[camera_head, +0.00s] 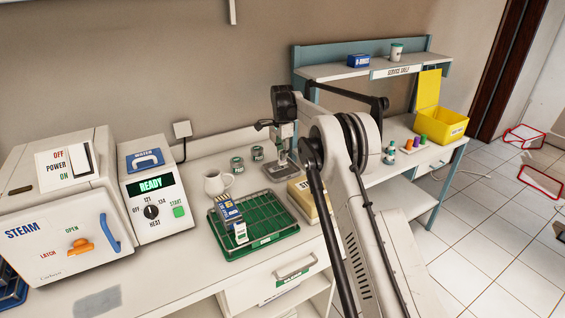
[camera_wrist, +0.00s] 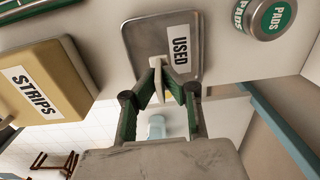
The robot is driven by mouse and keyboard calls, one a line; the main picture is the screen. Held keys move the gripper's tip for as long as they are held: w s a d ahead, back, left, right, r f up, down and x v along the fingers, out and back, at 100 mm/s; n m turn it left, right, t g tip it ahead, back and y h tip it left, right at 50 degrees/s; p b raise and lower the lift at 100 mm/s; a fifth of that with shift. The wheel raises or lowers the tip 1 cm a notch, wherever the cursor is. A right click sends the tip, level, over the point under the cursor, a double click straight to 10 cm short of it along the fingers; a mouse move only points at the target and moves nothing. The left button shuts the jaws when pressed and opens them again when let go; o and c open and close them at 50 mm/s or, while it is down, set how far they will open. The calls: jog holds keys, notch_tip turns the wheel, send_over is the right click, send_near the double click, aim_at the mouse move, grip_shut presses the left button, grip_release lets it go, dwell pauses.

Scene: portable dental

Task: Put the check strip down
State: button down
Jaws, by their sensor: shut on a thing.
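In the wrist view, the check strip is a small pale piece (camera_wrist: 183,65) between the tips of my gripper (camera_wrist: 172,72). My gripper is shut on it. The strip lies over the grey metal tray labelled USED (camera_wrist: 150,38); I cannot tell whether it touches the tray. In the head view, my gripper (camera_head: 283,140) points down over the same tray (camera_head: 278,173), at the back of the counter, and the strip is too small to make out.
The tan STRIPS box (camera_head: 305,197) stands in front of the USED tray. A yellow bin (camera_head: 440,122) stands far right.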

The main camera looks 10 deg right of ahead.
aim_at(282, 162)
jog(key=shift+f+p, duration=0.3)
jog(key=shift+f, duration=1.7)
jog(key=shift+f, duration=0.2)
jog(key=c, duration=1.9)
grip_release()
jog(key=shift+r, duration=0.15)
